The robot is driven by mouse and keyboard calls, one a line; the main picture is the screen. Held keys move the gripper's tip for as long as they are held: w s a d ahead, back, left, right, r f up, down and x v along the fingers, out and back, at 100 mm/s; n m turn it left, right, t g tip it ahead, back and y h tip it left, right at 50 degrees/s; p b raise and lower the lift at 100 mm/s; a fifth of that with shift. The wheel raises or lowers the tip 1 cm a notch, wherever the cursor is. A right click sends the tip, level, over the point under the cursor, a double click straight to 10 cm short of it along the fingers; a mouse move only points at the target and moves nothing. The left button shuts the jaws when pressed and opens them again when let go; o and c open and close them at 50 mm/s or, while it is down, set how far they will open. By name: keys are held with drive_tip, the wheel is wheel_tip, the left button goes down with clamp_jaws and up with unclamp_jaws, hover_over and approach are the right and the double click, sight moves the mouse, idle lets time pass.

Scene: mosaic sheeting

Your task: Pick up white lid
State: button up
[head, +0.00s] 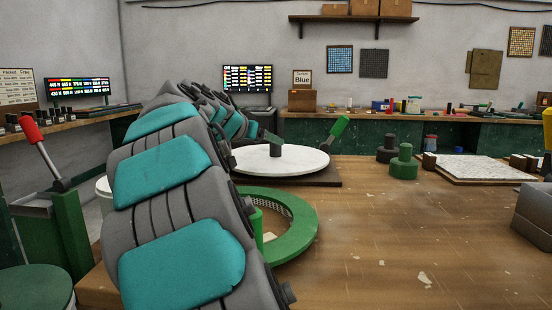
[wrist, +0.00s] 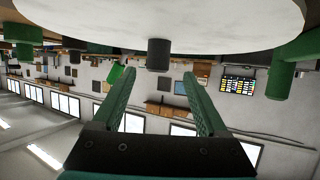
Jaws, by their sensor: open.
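The white lid (head: 300,160) is a wide flat disc with a short dark knob (head: 275,152) in its middle, lying on a dark base on the workbench. In the wrist view, which is upside down, the white lid (wrist: 220,22) spans the top and its dark knob (wrist: 158,55) lines up with the gap between my fingers. My gripper (wrist: 159,75) is open, with two green ridged fingers apart and nothing between them. The knob appears just beyond the fingertips. In the head view my arm covers the lid's left side and much of the gripper.
A green ring (head: 295,235) lies on the workbench (head: 400,240) nearer than the lid. A green-handled lever (head: 338,126) rises behind the lid. Green weights (head: 403,165) and a white mosaic sheet (head: 480,168) stand to the right. The bench's front middle is mostly clear.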

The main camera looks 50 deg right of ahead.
sight(276, 152)
drive_tip(key=x, duration=0.4)
drive_tip(key=shift+s+p, duration=0.15)
drive_tip(key=shift+p, duration=0.25)
clamp_jaws()
idle(1.0)
